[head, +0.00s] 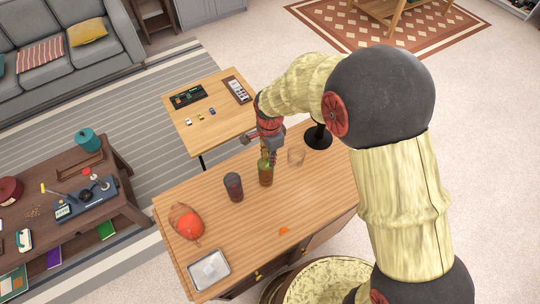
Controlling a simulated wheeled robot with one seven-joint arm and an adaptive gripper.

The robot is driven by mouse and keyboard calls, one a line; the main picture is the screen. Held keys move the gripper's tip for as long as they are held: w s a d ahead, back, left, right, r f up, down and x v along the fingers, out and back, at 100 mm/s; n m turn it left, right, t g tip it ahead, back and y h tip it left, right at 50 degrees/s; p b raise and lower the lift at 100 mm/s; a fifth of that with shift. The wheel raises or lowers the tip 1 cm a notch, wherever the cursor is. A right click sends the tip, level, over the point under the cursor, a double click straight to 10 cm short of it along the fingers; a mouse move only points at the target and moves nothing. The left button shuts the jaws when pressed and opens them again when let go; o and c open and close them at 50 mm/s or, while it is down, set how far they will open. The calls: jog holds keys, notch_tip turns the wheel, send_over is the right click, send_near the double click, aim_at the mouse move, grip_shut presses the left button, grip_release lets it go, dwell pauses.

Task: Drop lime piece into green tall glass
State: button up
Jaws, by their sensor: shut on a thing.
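The green tall glass (265,174) stands upright on the wooden counter, near its far edge. My gripper (268,154) points down directly above the glass, with its fingertips at about the height of the rim. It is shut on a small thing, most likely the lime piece. The lime piece itself is too small and covered to make out clearly. I cannot tell from this view whether the fingertips are just above the rim or slightly inside it.
A dark glass (234,187) stands left of the green glass, and a clear glass (296,156) stands right, near a black round-based object (318,137). A red item (189,226), a metal tray (209,271) and an orange piece (283,230) lie nearer. The counter's middle (250,225) is clear.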

jog(key=shift+f, duration=0.6)
jog(key=o, duration=0.8)
jog(key=shift+o, duration=0.2)
jog(key=shift+r, duration=0.1)
notch_tip(320, 180, up, 12)
